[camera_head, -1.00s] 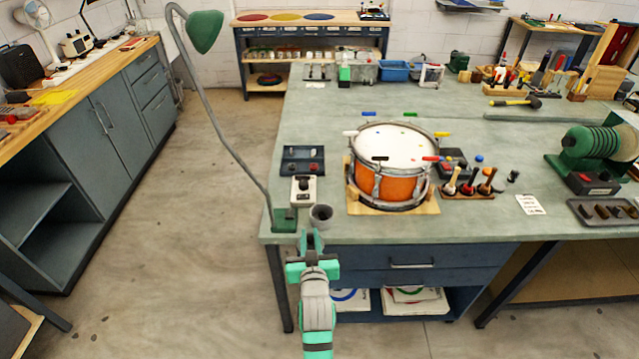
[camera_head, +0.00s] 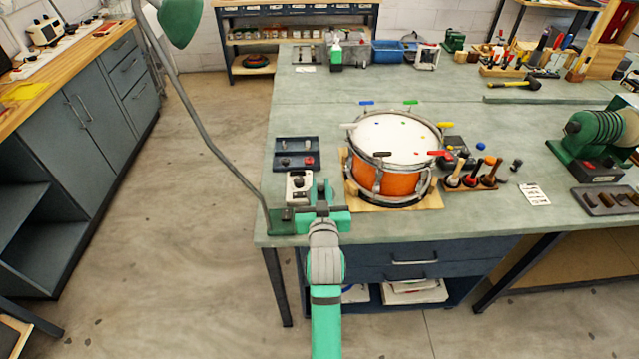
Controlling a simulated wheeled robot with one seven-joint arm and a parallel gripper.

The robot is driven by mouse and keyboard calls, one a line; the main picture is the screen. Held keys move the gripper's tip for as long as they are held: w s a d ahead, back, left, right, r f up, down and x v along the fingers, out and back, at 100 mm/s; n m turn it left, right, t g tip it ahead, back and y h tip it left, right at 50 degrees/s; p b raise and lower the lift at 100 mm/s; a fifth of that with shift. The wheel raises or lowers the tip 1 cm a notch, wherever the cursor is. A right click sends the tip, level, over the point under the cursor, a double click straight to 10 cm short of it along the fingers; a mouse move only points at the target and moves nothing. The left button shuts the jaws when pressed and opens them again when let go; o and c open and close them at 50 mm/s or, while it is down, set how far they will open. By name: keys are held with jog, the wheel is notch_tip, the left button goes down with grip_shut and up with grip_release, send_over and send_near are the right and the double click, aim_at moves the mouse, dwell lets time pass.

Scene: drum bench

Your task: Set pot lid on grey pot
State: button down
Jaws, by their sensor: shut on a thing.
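My gripper (camera_head: 321,190) is over the bench's near left part, just right of the white control box. It is seen from behind, with its jaws shut. The thing between the jaws, taken to be the pot lid, is hidden by the gripper, and no lid shows clearly elsewhere. The grey pot, a small open cup in the earlier frame near the bench's front edge, is not visible now. Its place on the bench lies behind my gripper and wrist. I cannot tell the gap between gripper and pot.
An orange drum (camera_head: 390,155) stands on a wooden base right of my gripper. A white control box (camera_head: 300,187) and a dark switch tray (camera_head: 297,154) are close on the left. A green lamp's pole (camera_head: 200,125) rises at left.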

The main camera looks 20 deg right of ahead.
jog(key=f, duration=0.1)
jog(key=s+f, duration=0.1)
jog(key=shift+a+f, duration=0.3)
jog(key=shift+f, duration=0.05)
jog(key=shift+w+d+f, duration=0.1)
jog(key=shift+d+f, duration=0.05)
jog(key=shift+f, duration=1.05)
jog(key=shift+f, duration=0.2)
dwell(3.2)
jog(key=shift+r, duration=0.5)
jog(key=shift+r, duration=0.3)
dwell(0.4)
dwell(0.4)
jog(key=shift+f, duration=0.5)
